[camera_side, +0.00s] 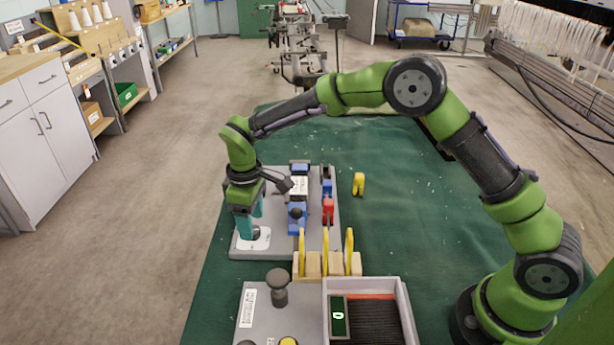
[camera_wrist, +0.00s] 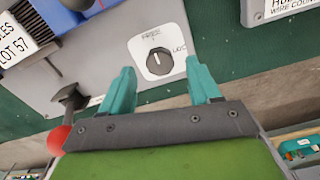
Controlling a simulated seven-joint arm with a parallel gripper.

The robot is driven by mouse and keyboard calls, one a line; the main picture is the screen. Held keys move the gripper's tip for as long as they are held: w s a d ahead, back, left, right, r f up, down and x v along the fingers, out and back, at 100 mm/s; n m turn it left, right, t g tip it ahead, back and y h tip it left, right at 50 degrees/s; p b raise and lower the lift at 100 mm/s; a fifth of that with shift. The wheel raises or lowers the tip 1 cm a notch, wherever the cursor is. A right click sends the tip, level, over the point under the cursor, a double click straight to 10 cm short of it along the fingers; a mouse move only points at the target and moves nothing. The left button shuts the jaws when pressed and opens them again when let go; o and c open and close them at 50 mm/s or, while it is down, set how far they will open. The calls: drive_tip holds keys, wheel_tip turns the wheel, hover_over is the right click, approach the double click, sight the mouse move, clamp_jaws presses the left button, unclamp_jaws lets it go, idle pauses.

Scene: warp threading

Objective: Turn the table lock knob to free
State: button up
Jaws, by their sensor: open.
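The lock knob (camera_wrist: 159,61) is a round dark dial on a white plate (camera_wrist: 178,36) fixed to a grey panel.
Blue and red fixtures (camera_side: 297,215) stand on the grey panel to the right. Upright yellow tools (camera_side: 325,250) sit in a wooden rack in front. A tray (camera_side: 405,315) lies nearer. A red-ended lever (camera_wrist: 59,138) is left of my fingers in the wrist view.

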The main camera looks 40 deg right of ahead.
wheel_tip(320, 180, up, 15)
idle(0.5)
drive_tip(key=s+d+r+m+t, duration=0.1)
drive_tip(key=s+d+m+t, duration=0.1)
drive_tip(key=s, duration=0.6)
drive_tip(key=s+d+r+m+t+y, duration=0.1)
drive_tip(key=s+d+m+t, duration=0.1)
drive_tip(key=s+d+m, duration=0.3)
drive_tip(key=s+d+r+m+t+y, duration=0.1)
drive_tip(key=s+d, duration=0.5)
drive_tip(key=s, duration=0.6)
drive_tip(key=r+m+t, duration=0.1)
drive_tip(key=m+t, duration=0.1)
drive_tip(key=m, duration=0.1)
drive_tip(key=shift+s+d, duration=0.15)
drive_tip(key=shift+d, duration=0.2)
